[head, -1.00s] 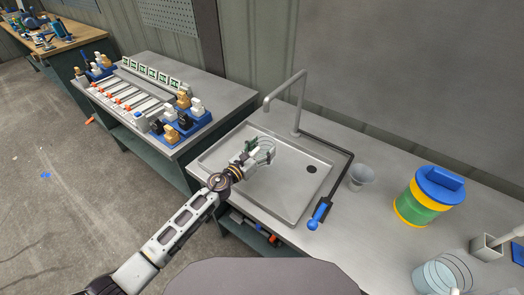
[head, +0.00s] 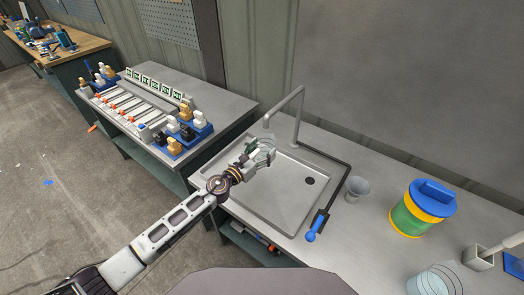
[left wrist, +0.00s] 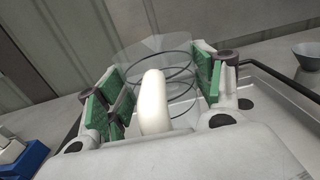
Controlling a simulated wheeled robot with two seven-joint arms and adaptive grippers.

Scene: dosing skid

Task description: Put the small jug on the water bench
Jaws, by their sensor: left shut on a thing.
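The small jug (head: 265,154) is a clear vessel with dark rings; it also shows in the left wrist view (left wrist: 163,62). My left gripper (head: 257,158) is shut on its pale handle (left wrist: 154,100), which sits between the green finger pads in the left wrist view. In the head view the jug appears over the back left part of the sink, close to the tap. Its height above the sink is hard to tell. The water bench (head: 352,228) is the grey metal bench with the sink. My right gripper is not in view.
The sink (head: 270,200) has a tall tap (head: 297,115) behind it. A clear beaker (head: 436,282) stands at front right. Bare bench lies between them.

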